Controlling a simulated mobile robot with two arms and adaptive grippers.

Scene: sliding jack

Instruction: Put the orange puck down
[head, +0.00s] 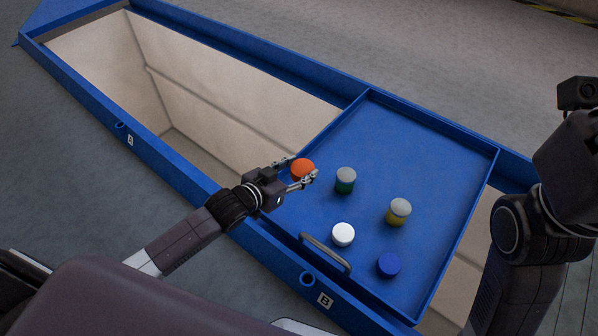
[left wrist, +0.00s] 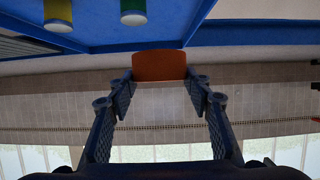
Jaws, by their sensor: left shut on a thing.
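The orange puck (head: 302,167) is between the fingertips of my left gripper (head: 300,170), which is shut on it. In the head view it shows near the left rim of the blue sliding tray (head: 368,143). In the left wrist view the orange puck (left wrist: 159,66) sits between both fingers (left wrist: 159,92). Its height above the tray is hard to tell. Part of my right arm shows at the right of the head view; its gripper is not in view.
On the tray stand a grey-topped green can (head: 345,181), a grey-topped yellow can (head: 398,212), a white puck (head: 343,234) and a blue puck (head: 389,264). A grey handle (head: 325,254) is at the front edge. The open trough (head: 215,95) lies left of the tray.

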